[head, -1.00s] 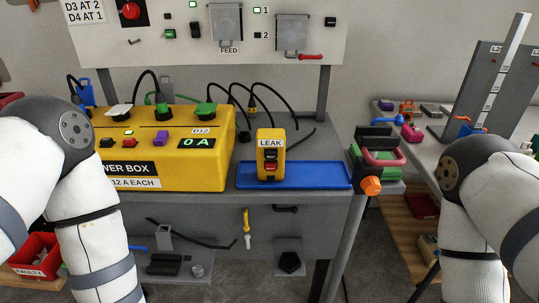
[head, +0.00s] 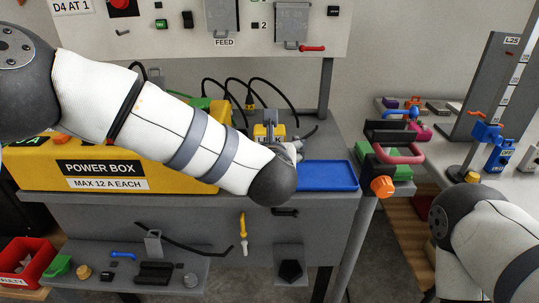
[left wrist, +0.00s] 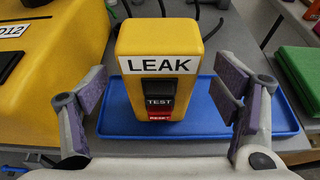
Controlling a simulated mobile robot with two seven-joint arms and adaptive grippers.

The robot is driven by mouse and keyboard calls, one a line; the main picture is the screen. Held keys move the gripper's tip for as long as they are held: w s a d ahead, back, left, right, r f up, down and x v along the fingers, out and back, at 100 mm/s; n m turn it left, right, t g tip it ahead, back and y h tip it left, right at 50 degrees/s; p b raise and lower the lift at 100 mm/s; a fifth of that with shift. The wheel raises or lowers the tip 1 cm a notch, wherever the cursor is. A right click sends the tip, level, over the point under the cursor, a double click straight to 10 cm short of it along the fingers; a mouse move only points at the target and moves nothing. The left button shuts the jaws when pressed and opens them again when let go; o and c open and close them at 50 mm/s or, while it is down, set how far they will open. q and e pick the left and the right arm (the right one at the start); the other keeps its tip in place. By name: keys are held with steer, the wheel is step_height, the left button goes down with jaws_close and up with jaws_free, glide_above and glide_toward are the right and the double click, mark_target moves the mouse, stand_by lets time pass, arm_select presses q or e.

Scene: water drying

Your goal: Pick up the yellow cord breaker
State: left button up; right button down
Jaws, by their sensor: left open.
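The yellow cord breaker (left wrist: 160,67) stands upright at the blue tray (left wrist: 210,121), with a LEAK label and TEST and RESET buttons facing me in the left wrist view. In the head view only the top of the breaker (head: 268,132) shows above my left arm. My left gripper (left wrist: 155,100) is open, with one finger on each side of the breaker's near face. Both fingers look apart from it. In the head view my left wrist hides most of the gripper and breaker. My right arm is at the lower right; its gripper is out of view.
The yellow power box (head: 100,172) stands left of the tray, partly behind my left arm. Black cords (head: 262,92) run behind the breaker. The blue tray's right part (head: 328,176) is empty. A green clamp with a pink handle (head: 398,153) stands at the bench's right end.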

arm_select(q)
steer(key=x, duration=0.3)
steer(key=shift+s+f, duration=0.1)
steer(key=shift+f, duration=0.1)
arm_select(e)
steer(key=shift+s+f, duration=0.25)
arm_select(q)
steer(key=shift+r, duration=0.1)
steer(key=shift+c, duration=0.6)
